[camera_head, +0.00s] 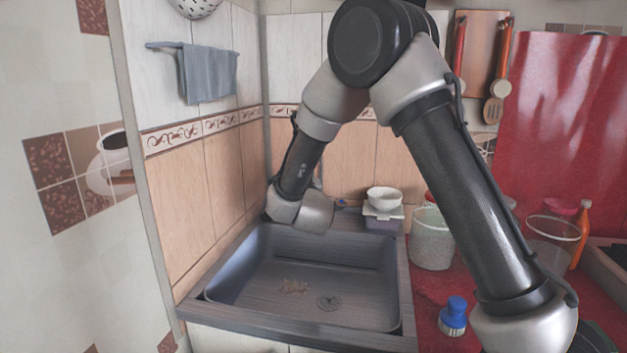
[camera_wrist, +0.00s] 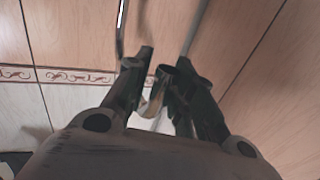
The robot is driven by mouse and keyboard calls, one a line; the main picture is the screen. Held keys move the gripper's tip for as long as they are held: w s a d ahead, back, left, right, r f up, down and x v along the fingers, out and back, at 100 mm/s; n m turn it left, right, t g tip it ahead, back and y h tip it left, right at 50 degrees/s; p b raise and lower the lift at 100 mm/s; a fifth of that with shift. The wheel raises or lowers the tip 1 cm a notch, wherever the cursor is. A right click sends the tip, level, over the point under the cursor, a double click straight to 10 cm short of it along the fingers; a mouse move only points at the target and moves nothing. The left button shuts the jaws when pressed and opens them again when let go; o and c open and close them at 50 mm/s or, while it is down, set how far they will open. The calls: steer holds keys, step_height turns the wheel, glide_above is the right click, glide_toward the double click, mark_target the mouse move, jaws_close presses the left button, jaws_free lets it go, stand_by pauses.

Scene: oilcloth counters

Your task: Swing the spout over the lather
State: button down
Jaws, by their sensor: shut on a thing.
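The lather (camera_head: 293,287) is a small pale, brownish patch on the floor of the grey sink (camera_head: 240,283), left of the drain. My gripper (camera_wrist: 160,84) shows in the wrist view with its dark fingers closed on a shiny metal piece (camera_wrist: 156,98), which seems to be the spout. Thin metal tubes run up past the fingers in that view; I cannot tell which belongs to the spout. In the head view my wrist is over the sink's back left corner and hides the fingers and most of the tap. The lather is in front of my wrist, apart from it.
White bowls (camera_head: 384,197) stand behind the sink's back right corner. A speckled bucket (camera_head: 432,240) and a blue-topped brush (camera_head: 453,315) are on the red counter to the right. A tiled wall with a hanging grey towel (camera_head: 208,75) bounds the left. The sink basin is otherwise clear.

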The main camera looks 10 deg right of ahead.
steer(key=shift+w+a+r, duration=0.15)
steer(key=shift+w+a, duration=0.1)
steer(key=shift+a, duration=0.25)
steer(key=shift+w+a+r, duration=0.15)
steer(key=shift+w+a, duration=0.1)
steer(key=shift+a, duration=0.2)
steer(key=c, duration=1.3)
jaws_free()
steer(key=shift+r, duration=0.1)
steer(key=shift+s+f, duration=0.2)
steer(key=s, duration=1.1)
steer(key=shift+s+a, duration=0.1)
steer(key=shift+s, duration=0.25)
